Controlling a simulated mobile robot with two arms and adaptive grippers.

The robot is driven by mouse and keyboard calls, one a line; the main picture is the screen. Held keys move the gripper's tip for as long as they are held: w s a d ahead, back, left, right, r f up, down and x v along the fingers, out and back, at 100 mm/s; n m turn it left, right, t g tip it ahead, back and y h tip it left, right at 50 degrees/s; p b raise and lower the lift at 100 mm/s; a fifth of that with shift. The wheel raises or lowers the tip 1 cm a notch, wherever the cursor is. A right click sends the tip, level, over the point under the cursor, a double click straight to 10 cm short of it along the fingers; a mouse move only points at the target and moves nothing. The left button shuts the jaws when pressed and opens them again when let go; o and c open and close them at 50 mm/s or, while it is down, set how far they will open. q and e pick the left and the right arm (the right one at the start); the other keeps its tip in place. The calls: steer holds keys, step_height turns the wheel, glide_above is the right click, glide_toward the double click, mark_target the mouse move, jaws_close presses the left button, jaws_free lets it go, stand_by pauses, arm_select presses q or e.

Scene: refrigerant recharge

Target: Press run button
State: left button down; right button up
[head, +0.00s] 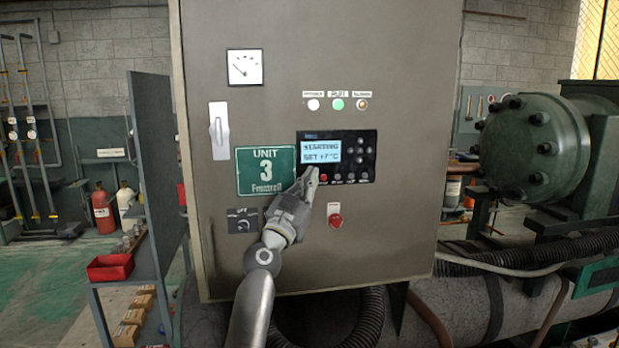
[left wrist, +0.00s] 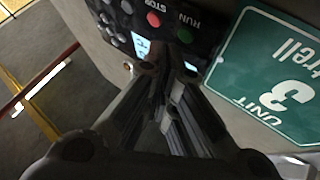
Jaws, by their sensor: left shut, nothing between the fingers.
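The black control panel (head: 367,163) is on the grey cabinet door. Its lit display (head: 321,151) reads "STARTING" and "SET +7°C". In the left wrist view the green run button (left wrist: 185,36) sits under the word RUN, beside the red stop button (left wrist: 153,19). My left gripper (head: 312,173) is shut and empty, its tips at the panel's lower left, just below the display. In the head view its fingers hide the run button, while the red stop button (head: 323,178) shows to their right. I cannot tell whether the tips touch the panel. My right gripper is not in view.
A red knob (head: 335,221) sticks out below the panel, and a green Unit 3 sign (head: 266,171) is to its left. The cabinet also has a handle (head: 219,131) and indicator lamps (head: 337,104). A green compressor (head: 530,148) stands at right.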

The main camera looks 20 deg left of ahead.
arm_select(q)
steer(key=s+d+p, duration=0.1)
steer(key=s+p, duration=0.1)
steer(key=s+d+p, duration=0.1)
steer(key=s, duration=0.1)
steer(key=shift+s+d, duration=0.1)
steer(key=shift+d, duration=0.2)
stand_by(0.3)
stand_by(0.5)
